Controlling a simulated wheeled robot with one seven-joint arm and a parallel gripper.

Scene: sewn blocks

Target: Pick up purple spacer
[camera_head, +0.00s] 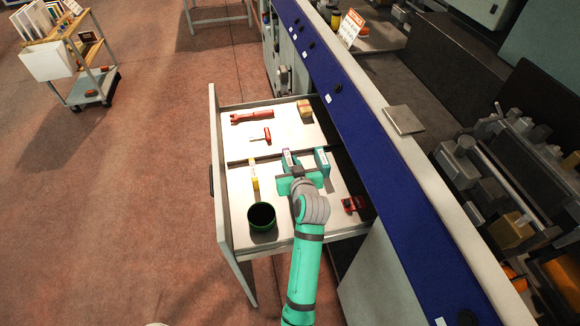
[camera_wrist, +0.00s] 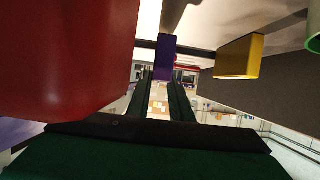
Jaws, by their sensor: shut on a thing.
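The purple spacer (camera_head: 287,157) is a small upright block in the open drawer, near the divider. In the wrist view the purple spacer (camera_wrist: 165,58) stands at the far end of my two dark fingers. My gripper (camera_head: 291,172) reaches down into the drawer and is shut on the spacer. In the wrist view my gripper (camera_wrist: 164,82) has its fingertips at the spacer's two sides. The fingertips' contact is partly hidden in the head view by my wrist. I cannot tell whether the spacer is clear of the drawer floor.
The drawer (camera_head: 232,215) also holds a yellow block (camera_head: 254,174), a green cup (camera_head: 262,217), a teal block (camera_head: 322,162) close at right, a red part (camera_head: 353,204), a red wrench (camera_head: 252,117), a red-handled tool (camera_head: 261,136) and a wooden block (camera_head: 305,108).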

